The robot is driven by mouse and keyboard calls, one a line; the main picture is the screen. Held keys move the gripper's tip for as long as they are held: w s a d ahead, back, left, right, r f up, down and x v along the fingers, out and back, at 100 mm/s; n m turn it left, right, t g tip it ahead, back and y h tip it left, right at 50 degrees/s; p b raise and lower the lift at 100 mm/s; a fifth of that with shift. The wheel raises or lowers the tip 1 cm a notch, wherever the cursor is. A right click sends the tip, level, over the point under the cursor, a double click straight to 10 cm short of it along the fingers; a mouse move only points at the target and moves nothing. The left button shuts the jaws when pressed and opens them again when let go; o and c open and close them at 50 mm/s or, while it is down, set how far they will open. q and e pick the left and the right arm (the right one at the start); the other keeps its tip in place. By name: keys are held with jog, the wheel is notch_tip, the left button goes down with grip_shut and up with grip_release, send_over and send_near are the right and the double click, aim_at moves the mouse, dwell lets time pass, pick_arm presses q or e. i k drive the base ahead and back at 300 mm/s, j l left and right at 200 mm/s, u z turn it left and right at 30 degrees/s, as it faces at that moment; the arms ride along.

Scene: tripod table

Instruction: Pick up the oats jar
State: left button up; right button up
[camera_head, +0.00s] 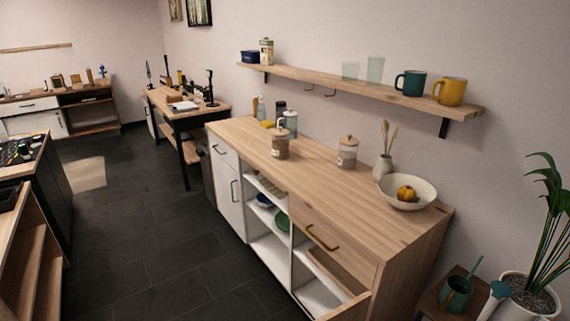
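Two lidded jars stand upright on the wooden counter (325,192). One jar (280,147) has tan-brown contents and a wooden-looking lid, and stands left of the counter's middle. The other jar (347,153) is paler, with a pinkish-brown lid, and stands further right near the wall. No label is readable, so I cannot tell which one is the oats jar. A pale canister with a lid (266,52) stands on the wall shelf. Neither of my grippers is in view.
A glass press (289,122) and bottles stand behind the left jar. A vase (383,166) and a white bowl (407,192) with an orange fruit stand right of the jars. A lower drawer (335,268) is pulled out. Dark floor (150,240) lies clear in front.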

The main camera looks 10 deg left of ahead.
aim_at(280, 145)
jog(key=i+j+z, duration=0.15)
jog(key=z, duration=0.3)
jog(key=i+j+z, duration=0.1)
jog(key=z, duration=0.35)
jog(key=i+j+z, duration=0.15)
jog(key=j, duration=0.3)
jog(key=j+z, duration=0.15)
jog(key=j, duration=0.35)
jog(key=i+j, duration=0.1)
jog(key=j, duration=0.45)
jog(key=i+j+z, duration=0.1)
jog(key=j, duration=0.5)
jog(key=i+j, duration=0.1)
jog(key=j, duration=0.45)
jog(key=i+j, duration=0.1)
jog(key=j, duration=0.5)
jog(key=z, duration=0.05)
